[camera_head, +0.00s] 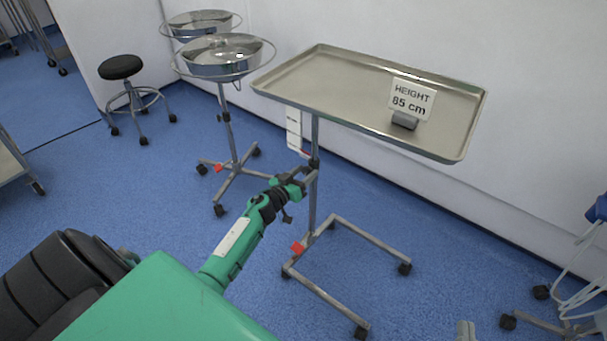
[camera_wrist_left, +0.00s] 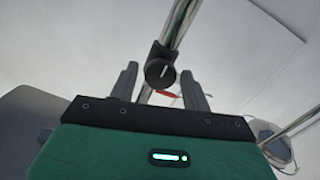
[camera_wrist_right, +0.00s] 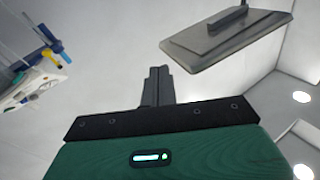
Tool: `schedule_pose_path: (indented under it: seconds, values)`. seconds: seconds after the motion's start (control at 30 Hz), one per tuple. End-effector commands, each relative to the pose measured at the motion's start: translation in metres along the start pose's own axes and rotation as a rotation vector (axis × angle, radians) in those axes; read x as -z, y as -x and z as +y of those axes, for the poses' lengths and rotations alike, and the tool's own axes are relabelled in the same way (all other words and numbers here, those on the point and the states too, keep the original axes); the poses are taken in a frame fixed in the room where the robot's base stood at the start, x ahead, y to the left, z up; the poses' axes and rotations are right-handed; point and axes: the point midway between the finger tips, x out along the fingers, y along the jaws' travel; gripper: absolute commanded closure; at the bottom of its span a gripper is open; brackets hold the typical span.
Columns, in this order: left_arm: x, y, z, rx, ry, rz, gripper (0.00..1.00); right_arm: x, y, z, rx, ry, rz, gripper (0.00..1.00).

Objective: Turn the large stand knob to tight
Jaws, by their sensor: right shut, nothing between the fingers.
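The tray stand has a steel tray (camera_head: 360,90) on an upright pole (camera_head: 313,140). Its large black knob (camera_wrist_left: 160,72), marked with a pale line, shows on the pole in the left wrist view. My left gripper (camera_head: 306,180) is at the pole. In the left wrist view its two fingers (camera_wrist_left: 159,85) are spread, one on each side of the knob, with visible gaps. In the head view the gripper largely hides the knob. My right gripper (camera_wrist_right: 158,72) is shut and empty, away from the knob; its fingertips show at the bottom of the head view (camera_head: 465,331).
A sign reading "HEIGHT 85 cm" (camera_head: 412,98) stands on the tray. A white card (camera_head: 294,130) hangs beside the pole. The stand's wheeled base (camera_head: 370,244) spreads below. Basin stands (camera_head: 222,57) and a stool (camera_head: 121,67) are behind left. Blue floor is open at left.

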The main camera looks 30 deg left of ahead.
Motion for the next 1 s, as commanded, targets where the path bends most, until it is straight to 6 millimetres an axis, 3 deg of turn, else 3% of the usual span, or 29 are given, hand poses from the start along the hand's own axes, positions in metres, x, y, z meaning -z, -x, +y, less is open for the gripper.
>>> schedule_pose_path:
  seconds: [0.03,0.17,0.2,0.57,1.0]
  values:
    - [0.000,0.000,0.000,0.000,0.000,0.000,0.62,0.000,0.000,0.000,0.000,0.000,0.000,1.00]
    - [0.000,0.000,0.000,0.000,0.000,0.000,0.88,0.000,0.000,0.000,0.000,0.000,0.000,1.00]
    - [0.000,0.000,0.000,0.000,0.000,0.000,0.89,0.000,0.000,0.000,0.000,0.000,0.000,1.00]
    - [0.001,0.000,0.000,0.000,-0.064,0.000,0.89,-0.003,0.001,-0.001,0.001,-0.003,-0.026,1.00]
    - [0.000,0.000,0.001,0.001,-0.411,0.000,0.89,-0.032,0.013,-0.008,0.004,-0.027,-0.165,1.00]
